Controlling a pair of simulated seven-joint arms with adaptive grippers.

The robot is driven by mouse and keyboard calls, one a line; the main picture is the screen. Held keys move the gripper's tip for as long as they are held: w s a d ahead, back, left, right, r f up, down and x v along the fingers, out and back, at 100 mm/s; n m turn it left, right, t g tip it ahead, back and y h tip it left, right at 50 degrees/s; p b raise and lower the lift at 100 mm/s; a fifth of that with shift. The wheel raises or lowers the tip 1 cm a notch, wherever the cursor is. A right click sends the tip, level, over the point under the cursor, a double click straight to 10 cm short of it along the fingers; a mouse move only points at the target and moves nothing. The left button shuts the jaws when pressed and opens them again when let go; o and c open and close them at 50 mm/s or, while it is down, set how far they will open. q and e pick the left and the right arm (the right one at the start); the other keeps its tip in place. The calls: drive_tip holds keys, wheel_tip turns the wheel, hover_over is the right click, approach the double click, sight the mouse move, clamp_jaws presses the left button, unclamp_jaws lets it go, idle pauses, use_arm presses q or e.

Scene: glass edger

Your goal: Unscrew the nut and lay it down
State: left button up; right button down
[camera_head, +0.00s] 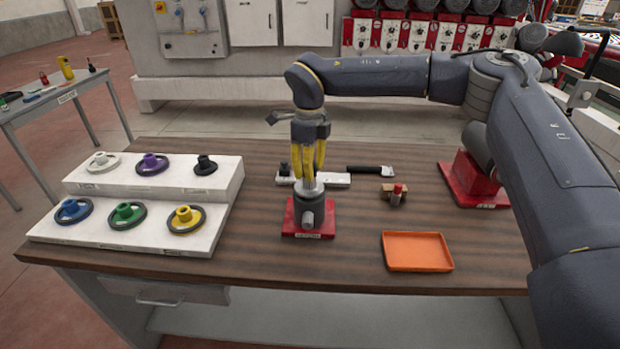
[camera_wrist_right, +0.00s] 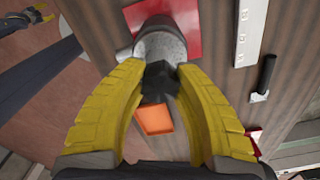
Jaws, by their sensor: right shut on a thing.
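My right gripper (camera_head: 312,183) points down over a grey cylindrical spindle housing (camera_head: 308,212) on a red base plate (camera_head: 288,228) at mid-table. Its yellow fingers are shut at the top of the housing. In the right wrist view, the fingertips (camera_wrist_right: 162,78) close on a dark faceted piece, apparently the nut (camera_wrist_right: 160,84), beside the grey housing (camera_wrist_right: 158,48). The fingers largely hide the nut in the head view. I cannot tell whether it is still threaded. An orange tray (camera_head: 417,252) lies empty to the front right. My left gripper (camera_wrist_right: 35,14) shows small in the wrist view's top left corner.
A white stepped rack (camera_head: 70,235) with several coloured wheels fills the table's left side. Behind the spindle are a white strip (camera_head: 335,181) and a black-handled tool (camera_head: 370,170). A small red-topped piece (camera_head: 397,190) stands behind the tray. The front middle is clear.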

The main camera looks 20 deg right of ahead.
drive_tip(key=n, duration=0.6)
drive_tip(key=shift+n, duration=0.4)
drive_tip(key=c, duration=1)
unclamp_jaws()
drive_tip(key=shift+c, duration=0.2)
